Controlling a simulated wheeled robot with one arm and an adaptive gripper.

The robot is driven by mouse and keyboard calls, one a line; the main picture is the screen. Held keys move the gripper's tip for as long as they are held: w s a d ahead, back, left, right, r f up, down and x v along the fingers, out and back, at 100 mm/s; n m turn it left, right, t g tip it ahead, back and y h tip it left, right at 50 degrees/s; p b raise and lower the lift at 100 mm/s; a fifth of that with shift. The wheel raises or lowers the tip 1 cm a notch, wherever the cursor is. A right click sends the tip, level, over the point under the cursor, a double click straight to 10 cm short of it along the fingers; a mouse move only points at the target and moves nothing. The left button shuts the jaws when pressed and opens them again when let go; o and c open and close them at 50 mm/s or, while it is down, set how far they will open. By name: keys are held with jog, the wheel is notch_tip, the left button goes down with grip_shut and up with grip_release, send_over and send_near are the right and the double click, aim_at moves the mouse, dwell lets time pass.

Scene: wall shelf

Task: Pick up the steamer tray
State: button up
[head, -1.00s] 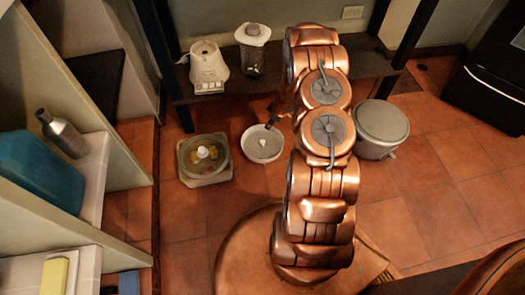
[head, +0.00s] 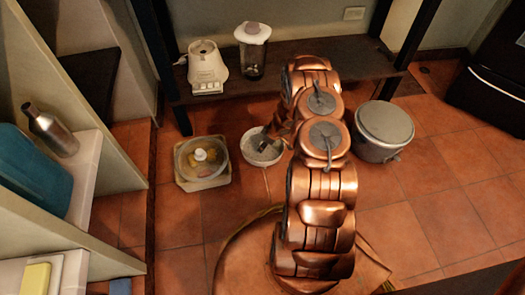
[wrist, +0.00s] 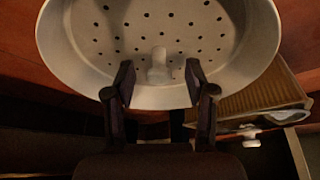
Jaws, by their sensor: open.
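The steamer tray (head: 252,153) is a white round dish on the tiled floor, left of my arm in the head view. In the wrist view its perforated bottom (wrist: 140,28) and curved wall fill the top, with a small pale knob (wrist: 160,66) standing near its middle. My gripper (wrist: 158,82) is open, with its two dark fingertips over the tray's near side and the knob seen between them. In the head view my gripper (head: 267,141) is at the tray and covers part of its right side. I cannot tell whether the fingers touch it.
A square-based pot with a clear lid (head: 202,160) stands close left of the tray. A grey lidded pot (head: 384,128) stands on the right. Behind, a low dark shelf (head: 300,85) holds a white appliance (head: 206,68) and a blender (head: 252,48). A shelf unit is at left.

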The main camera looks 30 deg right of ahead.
jog(key=shift+w+f, duration=0.3)
jog(key=shift+f, duration=0.4)
jog(key=shift+a, duration=0.1)
grip_shut()
